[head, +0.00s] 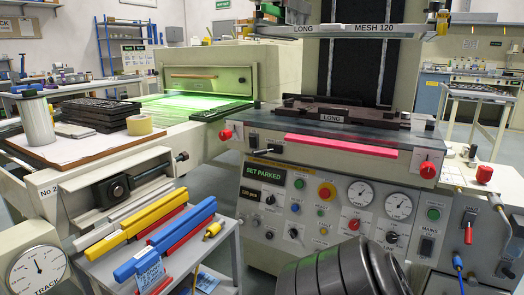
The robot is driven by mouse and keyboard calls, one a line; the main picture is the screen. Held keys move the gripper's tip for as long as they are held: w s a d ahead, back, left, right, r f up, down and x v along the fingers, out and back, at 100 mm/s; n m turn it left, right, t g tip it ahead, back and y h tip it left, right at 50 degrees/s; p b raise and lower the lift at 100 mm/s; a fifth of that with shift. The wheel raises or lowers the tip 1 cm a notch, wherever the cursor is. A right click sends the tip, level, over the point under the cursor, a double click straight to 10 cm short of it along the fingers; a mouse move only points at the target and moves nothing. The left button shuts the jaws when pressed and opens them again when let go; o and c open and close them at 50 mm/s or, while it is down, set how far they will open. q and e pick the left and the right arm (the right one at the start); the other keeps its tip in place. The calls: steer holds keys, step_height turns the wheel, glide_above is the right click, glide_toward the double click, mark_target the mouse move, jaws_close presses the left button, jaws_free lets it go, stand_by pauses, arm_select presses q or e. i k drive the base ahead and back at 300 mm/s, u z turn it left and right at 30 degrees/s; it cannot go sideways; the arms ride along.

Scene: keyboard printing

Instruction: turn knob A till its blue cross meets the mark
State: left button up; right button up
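No letter A and no blue cross can be made out in the head view, so I cannot tell which knob is knob A. A red knob (226,134) is at the left end of the press front. Another red knob (428,170) is at its right end. The control panel (262,222) below carries small black knobs, including one by the lower right gauge (392,237). Neither gripper shows. A dark ribbed rounded part, probably of my own arm, fills the bottom centre and hides the lower panel.
A grey cart (215,262) with yellow, blue and red bars stands at lower left. A TRACK gauge (38,272) is at the left edge. A lit green conveyor unit (208,82) is behind. Hoses and a red knob (484,174) are at right.

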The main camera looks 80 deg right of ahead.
mark_target(224, 135)
steer(key=i, duration=1.15)
steer(key=z, duration=3.6)
